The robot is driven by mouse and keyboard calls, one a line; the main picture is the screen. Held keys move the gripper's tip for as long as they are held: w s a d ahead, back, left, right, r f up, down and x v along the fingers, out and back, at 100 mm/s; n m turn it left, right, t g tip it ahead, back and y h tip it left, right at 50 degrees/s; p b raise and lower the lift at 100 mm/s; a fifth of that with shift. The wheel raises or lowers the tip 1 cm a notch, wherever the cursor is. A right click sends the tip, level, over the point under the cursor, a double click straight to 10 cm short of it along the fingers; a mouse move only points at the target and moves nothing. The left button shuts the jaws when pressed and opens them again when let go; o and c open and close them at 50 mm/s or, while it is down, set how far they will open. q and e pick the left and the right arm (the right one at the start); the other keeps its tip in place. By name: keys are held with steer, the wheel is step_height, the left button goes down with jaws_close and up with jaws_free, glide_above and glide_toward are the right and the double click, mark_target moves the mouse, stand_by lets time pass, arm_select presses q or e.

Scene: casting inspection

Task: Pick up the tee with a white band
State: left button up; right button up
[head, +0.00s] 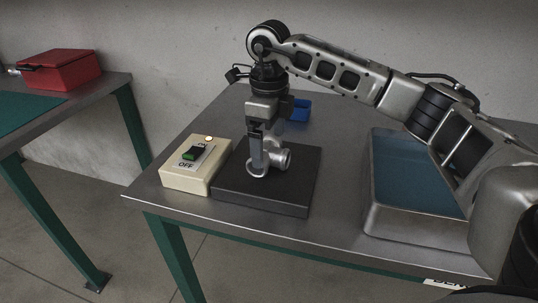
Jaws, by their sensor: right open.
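A metallic grey pipe tee (284,158) sits on a dark square plate (300,195) on the steel table. Its round side opening faces right. I cannot make out a white band on it at this size. My right gripper (261,158) points straight down at the tee, its jaws open. One finger overlaps the tee's left part in the picture and hides some of it. I cannot tell whether it touches. My left gripper is not in view.
A cream switch box (178,180) with a green rocker and a lit lamp stands left of the plate. A blue bin (299,111) is behind. A blue-lined metal tray (385,222) is at right. A red toolbox (62,72) is on another table.

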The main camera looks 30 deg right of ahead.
steer(key=shift+f, duration=1.4)
steer(key=shift+r, duration=0.1)
steer(key=c, duration=1.1)
